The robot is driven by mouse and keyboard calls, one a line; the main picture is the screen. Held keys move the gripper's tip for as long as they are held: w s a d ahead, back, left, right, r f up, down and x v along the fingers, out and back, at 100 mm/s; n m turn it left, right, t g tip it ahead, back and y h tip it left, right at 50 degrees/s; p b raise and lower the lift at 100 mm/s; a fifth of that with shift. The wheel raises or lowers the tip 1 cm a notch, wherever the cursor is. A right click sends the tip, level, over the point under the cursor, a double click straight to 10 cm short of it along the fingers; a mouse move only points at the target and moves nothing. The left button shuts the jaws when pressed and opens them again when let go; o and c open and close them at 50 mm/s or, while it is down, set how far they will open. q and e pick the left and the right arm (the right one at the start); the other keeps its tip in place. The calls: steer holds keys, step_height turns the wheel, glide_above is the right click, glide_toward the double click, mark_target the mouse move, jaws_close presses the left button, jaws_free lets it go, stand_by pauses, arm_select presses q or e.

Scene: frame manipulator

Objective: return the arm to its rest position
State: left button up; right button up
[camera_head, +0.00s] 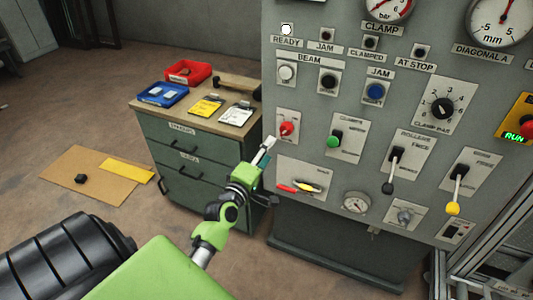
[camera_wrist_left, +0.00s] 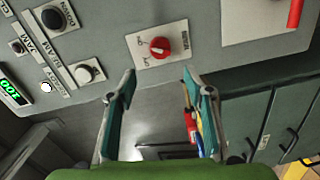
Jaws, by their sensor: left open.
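My left arm, green and black, comes in from the lower left of the head view. Its gripper (camera_head: 265,152) is beside the lower left part of the grey control panel (camera_head: 330,160), just left of and below a red rotary knob (camera_head: 286,129). In the left wrist view my left gripper (camera_wrist_left: 160,85) has its two teal-padded fingers spread apart with nothing between them. The red knob (camera_wrist_left: 159,47) on its white plate shows beyond the fingertips, apart from them. My right gripper is not in view.
The panel carries a green knob (camera_head: 333,140), levers with black (camera_head: 388,187) and yellow (camera_head: 453,208) ends, and gauges. A drawer cabinet (camera_head: 190,133) behind the gripper holds red (camera_head: 187,73) and blue (camera_head: 162,95) bins. Cardboard (camera_head: 75,170) lies on the open floor at left.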

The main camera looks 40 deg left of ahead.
arm_select(q)
steer(key=shift+s, duration=0.1)
stand_by(0.5)
steer(key=s+d+f+m+g+h, duration=0.1)
steer(key=s+d+f+m+g, duration=0.3)
steer(key=f, duration=0.8)
steer(key=s+d+f+m+g+h, duration=0.1)
steer(key=s+d+f+m, duration=0.3)
steer(key=f, duration=0.8)
steer(key=s+d+f+m+g+h, duration=0.15)
steer(key=s+d+f+g, duration=0.35)
steer(key=f, duration=0.7)
steer(key=s+d+f+m+g, duration=0.1)
steer(key=s+f, duration=0.5)
steer(key=s, duration=0.6)
steer(key=s+d+f+m+g, duration=0.1)
steer(key=s+f+m+g, duration=0.2)
steer(key=s+f+m, duration=0.3)
steer(key=s+d+f+m+g, duration=0.2)
steer(key=s+f+m, duration=0.2)
steer(key=s, duration=1.3)
step_height(320, 180, down, 3)
steer(key=shift+s+r, duration=0.15)
steer(key=shift+s, duration=0.15)
